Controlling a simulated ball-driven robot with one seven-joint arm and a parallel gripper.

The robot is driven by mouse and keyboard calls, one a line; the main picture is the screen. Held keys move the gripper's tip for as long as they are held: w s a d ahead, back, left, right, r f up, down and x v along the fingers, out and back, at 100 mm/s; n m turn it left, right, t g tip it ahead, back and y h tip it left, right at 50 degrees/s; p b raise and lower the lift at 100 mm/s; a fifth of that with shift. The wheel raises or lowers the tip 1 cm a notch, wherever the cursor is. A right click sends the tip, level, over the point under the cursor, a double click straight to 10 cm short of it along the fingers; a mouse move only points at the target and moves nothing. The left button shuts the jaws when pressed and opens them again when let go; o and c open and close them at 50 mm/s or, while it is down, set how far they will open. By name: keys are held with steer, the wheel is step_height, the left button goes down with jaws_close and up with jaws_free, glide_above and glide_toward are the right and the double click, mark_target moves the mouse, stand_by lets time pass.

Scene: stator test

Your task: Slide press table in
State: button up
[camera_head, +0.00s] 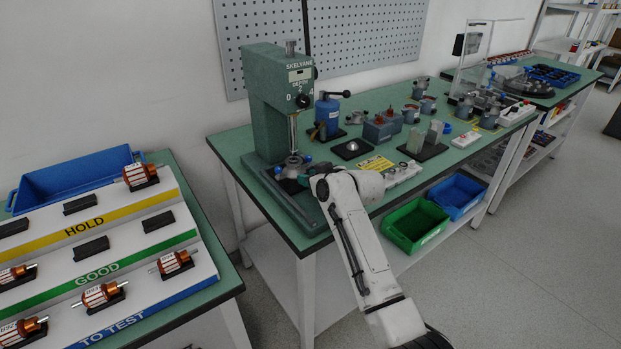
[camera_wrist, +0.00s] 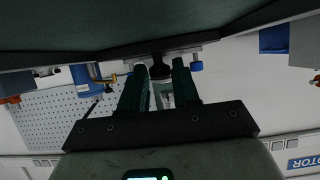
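The green press (camera_head: 270,100) stands at the left end of the workbench. Its press table (camera_head: 291,163), with blue knobs at its sides, sits low at the front of the press, under the ram. My gripper is at the front of it in the head view, mostly hidden by my wrist. In the wrist view the underside of a grey plate with a blue knob (camera_wrist: 196,66) shows. A dark round handle (camera_wrist: 160,70) lies between the fingertips of my gripper (camera_wrist: 159,72). The fingers stand apart around it; whether they touch it is unclear.
The workbench (camera_head: 330,160) carries a blue hand press (camera_head: 328,113) and several fixtures right of the press. A rack of rotors (camera_head: 95,255) stands at the left. Green (camera_head: 415,226) and blue (camera_head: 457,196) bins sit below the bench. Floor at the right is clear.

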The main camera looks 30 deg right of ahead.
steer(key=shift+o, duration=0.4)
steer(key=shift+r, duration=0.1)
steer(key=shift+s+r+p, duration=0.2)
steer(key=shift+s+p, duration=0.05)
steer(key=shift+p, duration=0.2)
steer(key=shift+p+v, duration=0.8)
steer(key=shift+p, duration=0.05)
steer(key=p+v, duration=0.3)
steer(key=shift+s+r, duration=0.1)
steer(key=shift+s, duration=0.25)
